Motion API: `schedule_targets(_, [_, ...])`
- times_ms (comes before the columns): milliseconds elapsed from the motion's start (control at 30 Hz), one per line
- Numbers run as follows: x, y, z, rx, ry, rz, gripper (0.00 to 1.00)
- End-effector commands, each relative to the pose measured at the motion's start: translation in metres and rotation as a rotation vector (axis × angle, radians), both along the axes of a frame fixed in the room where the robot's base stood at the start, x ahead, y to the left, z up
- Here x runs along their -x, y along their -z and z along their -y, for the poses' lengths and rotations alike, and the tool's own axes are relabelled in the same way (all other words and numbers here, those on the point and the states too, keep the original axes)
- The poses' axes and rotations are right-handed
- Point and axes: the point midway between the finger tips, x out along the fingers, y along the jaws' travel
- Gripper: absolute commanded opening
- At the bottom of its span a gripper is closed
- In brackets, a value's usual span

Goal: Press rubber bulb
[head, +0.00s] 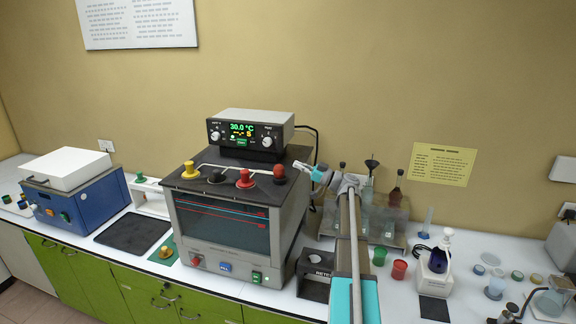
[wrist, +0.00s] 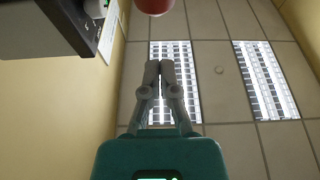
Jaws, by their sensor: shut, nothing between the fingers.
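Bulb-like caps stand on top of the grey bath unit (head: 228,228): a yellow one (head: 189,169), a black one (head: 217,176), a red one (head: 245,179) and another red one (head: 279,172) at the right. I cannot tell which is the rubber bulb. My gripper (head: 300,166) is close to the right of the rightmost red cap, pointing left towards it. In the wrist view my gripper (wrist: 159,64) has its fingers together with nothing between them. A red rounded thing (wrist: 153,5) shows beyond the fingertips, apart from them, cut off by the frame's top edge.
A controller (head: 246,132) with a lit display sits on the bath unit. Behind my arm stand bottles (head: 396,191) in a grey rack. Red (head: 399,269) and green cups stand right of my arm. A blue device (head: 75,190) and dark mat (head: 133,233) are at left.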

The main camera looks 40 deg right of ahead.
Motion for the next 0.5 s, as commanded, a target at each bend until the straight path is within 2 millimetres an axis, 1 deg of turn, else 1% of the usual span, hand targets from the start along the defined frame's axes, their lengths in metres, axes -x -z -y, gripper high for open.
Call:
schedule_targets(33, [0.006,0.005,0.005,-0.001,0.002,0.000,0.00])
schedule_targets(200, [0.019,0.009,0.015,-0.001,0.000,-0.001,0.00])
schedule_targets(333, [0.024,0.010,0.019,-0.001,0.000,-0.001,0.00])
schedule_targets(500, [0.025,0.010,0.020,-0.001,0.000,-0.001,0.00])
